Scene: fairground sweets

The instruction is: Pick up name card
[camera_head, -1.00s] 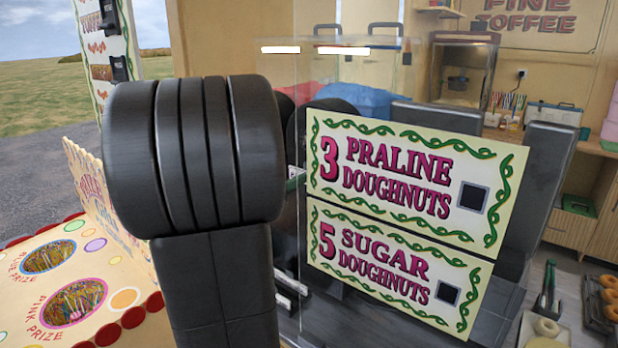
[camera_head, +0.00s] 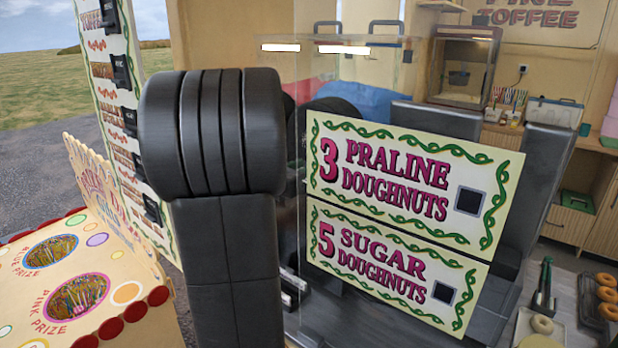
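I cannot make out a small card that is surely the name card. Two lettered cream boards with green scroll borders stand one above the other in the middle. The upper board (camera_head: 400,140) reads "3 Praline Doughnuts" and the lower board (camera_head: 350,283) reads "5 Sugar Doughnuts". Each has a dark square patch near its right end. A thick black link of my arm (camera_head: 215,130) stands upright left of the boards and hides what is behind it. My gripper's fingertips do not show, so their place and state are hidden.
A prize board (camera_head: 115,287) with round holes is at lower left, before a tall menu sign (camera_head: 105,45). Clear panels stand behind my arm.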

